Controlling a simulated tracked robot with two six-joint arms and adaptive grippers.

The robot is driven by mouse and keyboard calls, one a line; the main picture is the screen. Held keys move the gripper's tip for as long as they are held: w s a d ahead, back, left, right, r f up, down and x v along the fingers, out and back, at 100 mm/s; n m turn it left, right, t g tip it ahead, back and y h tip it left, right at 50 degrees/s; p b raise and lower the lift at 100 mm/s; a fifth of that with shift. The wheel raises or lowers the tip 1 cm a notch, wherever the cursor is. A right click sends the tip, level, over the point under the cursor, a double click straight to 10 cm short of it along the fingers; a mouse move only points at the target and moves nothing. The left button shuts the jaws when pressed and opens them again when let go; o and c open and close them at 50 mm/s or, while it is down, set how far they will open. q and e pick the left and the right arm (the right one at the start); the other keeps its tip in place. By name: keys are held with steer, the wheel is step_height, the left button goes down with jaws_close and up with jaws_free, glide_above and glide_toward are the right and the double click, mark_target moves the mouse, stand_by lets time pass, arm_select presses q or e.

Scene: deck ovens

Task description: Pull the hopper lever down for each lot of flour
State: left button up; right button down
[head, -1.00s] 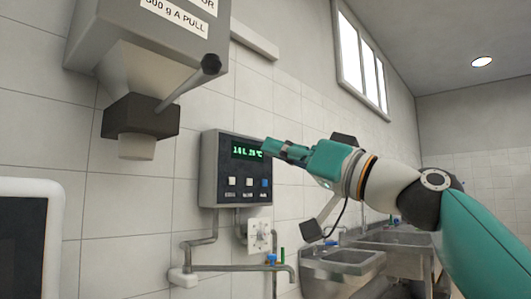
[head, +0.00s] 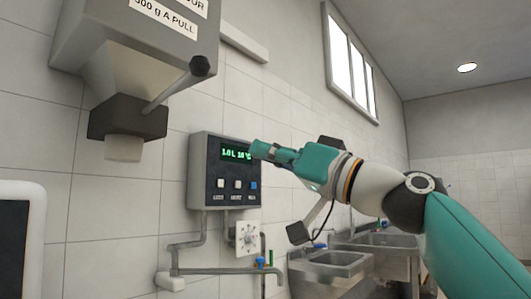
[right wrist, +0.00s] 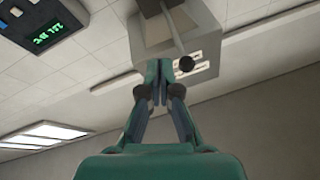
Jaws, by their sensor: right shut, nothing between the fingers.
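The flour hopper (head: 125,75) hangs on the tiled wall at the upper left of the head view, with a label reading "500 g A PULL", partly cut off. Its lever (head: 174,90) slants up to the right and ends in a dark round knob (head: 200,66). The knob also shows in the right wrist view (right wrist: 186,63), beyond my fingers. My right gripper (head: 256,149) is shut and empty. It is to the right of and below the knob, apart from it, overlapping the control box in the picture. My left gripper is not in view.
A grey control box (head: 199,172) with a green display is on the wall below and right of the hopper. Pipes and a tap (head: 215,271) run beneath it. Steel sinks (head: 335,262) stand at the right. A white-framed dark panel (head: 35,240) is at the lower left.

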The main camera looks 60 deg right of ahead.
stand_by(0.7)
steer(key=w+a+r+n+g+p, duration=0.1)
steer(key=a+r+n+g+p, duration=0.1)
steer(key=r+p, duration=1)
steer(key=w+a+r+n+g+p, duration=0.2)
steer(key=r+p, duration=1.1)
steer(key=p, duration=1.1)
steer(key=shift+w+n+h, duration=0.3)
steer(key=shift+n+h, duration=0.1)
steer(key=shift+n, duration=0.1)
